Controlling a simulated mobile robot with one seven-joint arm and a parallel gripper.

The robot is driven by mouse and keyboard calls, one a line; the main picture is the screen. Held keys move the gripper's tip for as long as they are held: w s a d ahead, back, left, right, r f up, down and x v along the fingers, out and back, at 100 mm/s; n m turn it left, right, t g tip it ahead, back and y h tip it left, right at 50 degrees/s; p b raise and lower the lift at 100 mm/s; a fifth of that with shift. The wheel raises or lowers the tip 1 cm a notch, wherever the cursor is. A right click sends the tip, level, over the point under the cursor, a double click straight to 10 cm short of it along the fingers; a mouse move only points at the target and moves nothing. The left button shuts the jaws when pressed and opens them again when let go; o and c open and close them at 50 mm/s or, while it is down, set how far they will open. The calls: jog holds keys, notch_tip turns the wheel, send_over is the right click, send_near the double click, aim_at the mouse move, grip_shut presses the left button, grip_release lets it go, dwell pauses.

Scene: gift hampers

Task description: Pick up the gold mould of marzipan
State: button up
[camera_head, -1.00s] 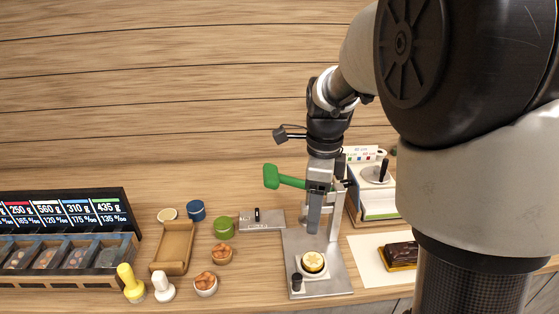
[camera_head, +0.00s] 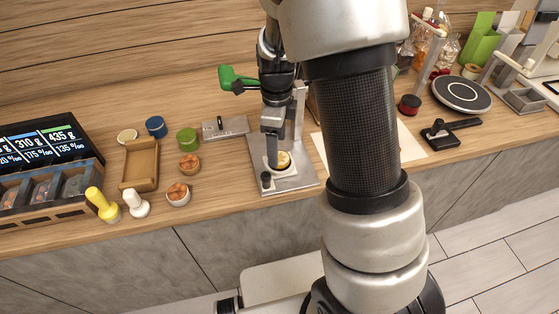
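The gold mould of marzipan (camera_head: 284,160) is a small round piece with a pale yellow top. It sits on the plate of a grey metal press (camera_head: 290,182) with a green lever handle (camera_head: 234,78). My gripper (camera_head: 272,164) points down at the mould's left side and hides part of it. Only one finger shows clearly, so I cannot tell whether it touches the mould or how far the fingers are apart. The mould rests at plate height.
A small black knob (camera_head: 266,179) stands at the press plate's front left corner. Left of the press are a green tin (camera_head: 187,139), bowls, a wooden tray (camera_head: 141,165) and yellow and white stamps. A dark turntable (camera_head: 462,94) is at right. My arm blocks the middle right.

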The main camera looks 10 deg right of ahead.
aim_at(280, 161)
jog(key=f, duration=0.4)
jog(key=shift+w+d+f, duration=0.15)
jog(key=shift+w+f, duration=0.05)
jog(key=shift+f, duration=0.1)
jog(key=shift+c, duration=0.3)
jog(key=c, duration=1.1)
jog(key=shift+r, duration=0.15)
